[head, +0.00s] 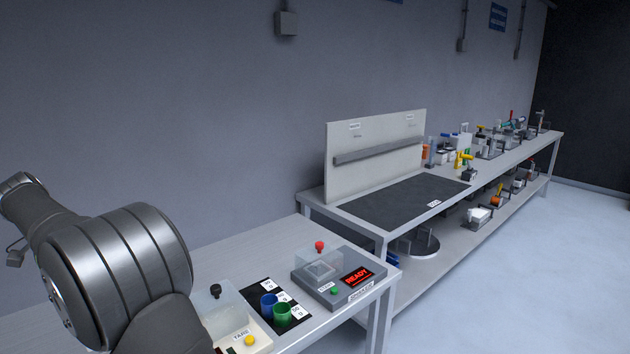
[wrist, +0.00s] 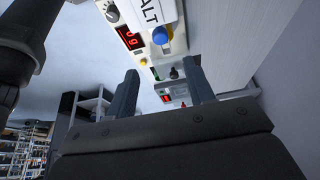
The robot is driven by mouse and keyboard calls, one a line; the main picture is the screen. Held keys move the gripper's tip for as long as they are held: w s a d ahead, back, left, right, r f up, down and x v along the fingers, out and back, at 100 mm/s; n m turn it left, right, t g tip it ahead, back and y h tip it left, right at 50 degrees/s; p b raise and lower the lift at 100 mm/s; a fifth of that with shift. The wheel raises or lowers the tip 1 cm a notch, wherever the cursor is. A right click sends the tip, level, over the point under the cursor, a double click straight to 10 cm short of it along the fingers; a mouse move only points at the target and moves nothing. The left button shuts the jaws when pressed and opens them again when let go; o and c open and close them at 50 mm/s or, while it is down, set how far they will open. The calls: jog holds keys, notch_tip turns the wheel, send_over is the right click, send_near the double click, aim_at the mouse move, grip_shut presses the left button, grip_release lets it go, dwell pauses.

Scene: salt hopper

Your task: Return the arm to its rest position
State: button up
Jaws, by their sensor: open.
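My arm (head: 120,270) shows at the left of the head view, reaching in over the near bench; its gripper is out of that picture. In the wrist view my gripper (wrist: 162,85) has its two dark fingers spread apart, with nothing held between them. Beyond the fingertips is a pale unit with a label ending in "ALT" (wrist: 150,11), a blue knob (wrist: 161,35) and a red display (wrist: 130,38). I cannot tell the gripper's exact distance from it.
A second bench (head: 310,197) with a backboard stands beyond.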

jog(key=v, duration=0.6)
jog(key=x, duration=1.7)
jog(key=shift+f, duration=0.25)
jog(key=shift+w+a+r+n, duration=0.15)
jog(key=shift+a+r+n, duration=0.1)
jog(key=shift+n, duration=0.15)
jog(key=shift+w+a+n+t+y, duration=0.3)
jog(key=shift+n+y, duration=0.1)
jog(key=shift+n, duration=0.3)
